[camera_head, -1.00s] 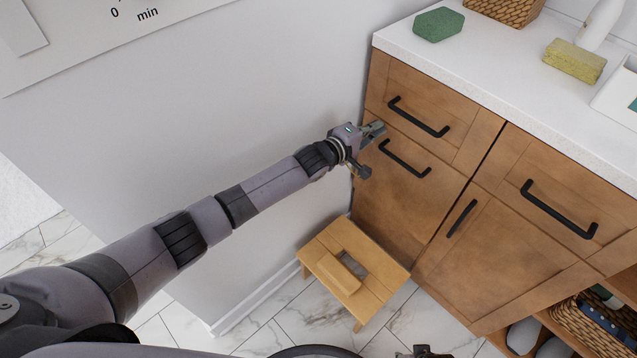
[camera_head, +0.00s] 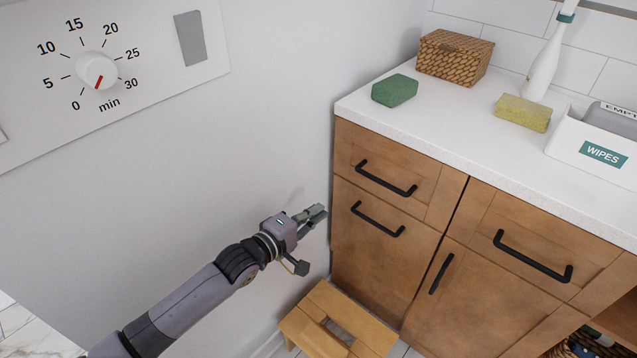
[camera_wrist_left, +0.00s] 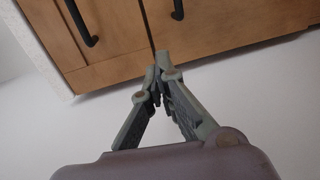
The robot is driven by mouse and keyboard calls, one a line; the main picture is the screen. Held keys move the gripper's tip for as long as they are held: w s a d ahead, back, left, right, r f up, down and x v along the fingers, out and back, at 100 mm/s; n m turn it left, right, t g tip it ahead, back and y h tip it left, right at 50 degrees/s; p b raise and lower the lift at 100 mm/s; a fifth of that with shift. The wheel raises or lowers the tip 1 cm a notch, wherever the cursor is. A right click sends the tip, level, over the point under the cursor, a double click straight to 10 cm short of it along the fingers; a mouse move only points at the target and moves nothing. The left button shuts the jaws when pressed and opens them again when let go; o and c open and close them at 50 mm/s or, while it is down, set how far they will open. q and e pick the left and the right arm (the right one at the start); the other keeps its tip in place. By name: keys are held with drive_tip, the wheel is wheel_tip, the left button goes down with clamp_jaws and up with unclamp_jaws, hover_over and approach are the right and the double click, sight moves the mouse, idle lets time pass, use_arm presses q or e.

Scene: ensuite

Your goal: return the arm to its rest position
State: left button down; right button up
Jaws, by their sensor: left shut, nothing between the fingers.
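My left arm (camera_head: 195,298) comes in from the lower left in the head view. My left gripper (camera_head: 318,213) is shut and empty. Its tips are in front of the white wall, just left of the wooden cabinet (camera_head: 383,270) in the picture. In the left wrist view the fingers of my left gripper (camera_wrist_left: 156,80) meet at their tips, with the cabinet front (camera_wrist_left: 125,42) beyond them. I cannot tell the exact gap to the cabinet. My right gripper is not in view.
The cabinet has black handles (camera_head: 378,218) that stick out. A wooden step stool (camera_head: 322,313) stands below my gripper. The white counter (camera_head: 440,118) holds a green sponge (camera_head: 394,90), a yellow sponge (camera_head: 523,112), a basket (camera_head: 455,57) and a wipes box (camera_head: 590,151). A dial panel (camera_head: 150,90) is on the wall.

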use_arm(q)
drive_tip(key=s+a+f+m+g+y, duration=0.2)
drive_tip(key=s+a+f+m+y, duration=0.15)
drive_tip(key=s+f, duration=0.55)
drive_tip(key=s+a+f+m+g+y, duration=0.2)
drive_tip(key=s+a+f+m+g, duration=0.3)
drive_tip(key=f, duration=0.7)
drive_tip(key=s+a+f+m+y, duration=0.1)
drive_tip(key=s+a+f+y, duration=0.15)
drive_tip(key=s+f, duration=0.7)
drive_tip(key=s+a+f+m+g+p, duration=0.1)
drive_tip(key=s+a+f+p, duration=0.1)
drive_tip(key=s+p, duration=0.3)
drive_tip(key=s+a+f+m+g+y+p, duration=0.1)
drive_tip(key=s+p, duration=0.4)
drive_tip(key=s, duration=0.9)
drive_tip(key=s+a+f+m+g+p, duration=0.1)
drive_tip(key=s+a+f+g+p, duration=0.1)
drive_tip(key=s+p, duration=0.3)
drive_tip(key=s+a+g, duration=0.1)
drive_tip(key=s, duration=0.3)
drive_tip(key=shift+s+a+f+m+p, duration=0.3)
drive_tip(key=shift+s+a+m, duration=0.05)
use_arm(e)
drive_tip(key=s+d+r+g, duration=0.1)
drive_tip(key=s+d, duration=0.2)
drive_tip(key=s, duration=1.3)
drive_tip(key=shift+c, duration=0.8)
